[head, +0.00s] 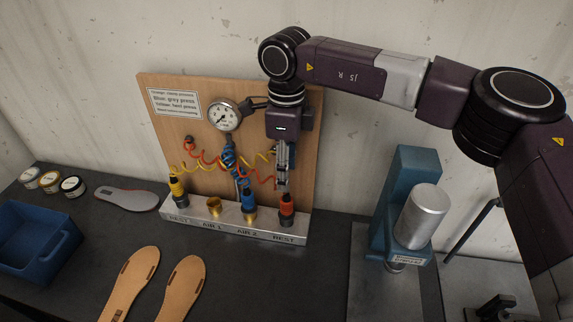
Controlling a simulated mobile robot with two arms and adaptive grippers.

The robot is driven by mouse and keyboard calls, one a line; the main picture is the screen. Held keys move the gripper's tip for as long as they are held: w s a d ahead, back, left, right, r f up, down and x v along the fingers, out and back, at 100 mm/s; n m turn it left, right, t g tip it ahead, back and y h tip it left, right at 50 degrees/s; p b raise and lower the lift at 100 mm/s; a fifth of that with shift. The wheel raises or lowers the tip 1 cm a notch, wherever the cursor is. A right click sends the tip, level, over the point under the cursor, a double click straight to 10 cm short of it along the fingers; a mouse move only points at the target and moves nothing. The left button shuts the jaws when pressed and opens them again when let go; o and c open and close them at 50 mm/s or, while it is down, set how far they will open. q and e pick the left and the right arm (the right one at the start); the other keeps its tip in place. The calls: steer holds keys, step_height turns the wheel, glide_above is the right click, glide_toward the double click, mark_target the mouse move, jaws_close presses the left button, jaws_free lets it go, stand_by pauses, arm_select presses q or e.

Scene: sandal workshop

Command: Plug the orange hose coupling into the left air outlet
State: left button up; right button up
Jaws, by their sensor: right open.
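The orange hose coupling (286,206) stands upright in the right rest place of the metal rail (180,224). The left air outlet (214,207), marked AIR 1, is an open brass socket with nothing in it. My right gripper (283,186) points down just above the orange coupling. It is open; whether its fingertips touch the coupling's top cannot be told. My left gripper is not in view.
A blue coupling (248,203) stands in AIR 2 and a yellow one (178,191) in the left rest. Coiled hoses and a gauge (225,115) hang before the wooden board (165,135). Sandal soles (131,284), a blue bin (42,262) and a blue press (404,190) stand around.

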mark_target(287, 199)
step_height(287, 199, down, 4)
steer(key=shift+w+b, duration=0.15)
steer(key=shift+b, duration=0.65)
step_height(287, 199, down, 7)
steer(key=b, duration=0.5)
steer(key=c, duration=0.9)
steer(key=shift+r+p, duration=3.05)
steer(key=shift+r, duration=3.5)
steer(key=shift+c, duration=0.6)
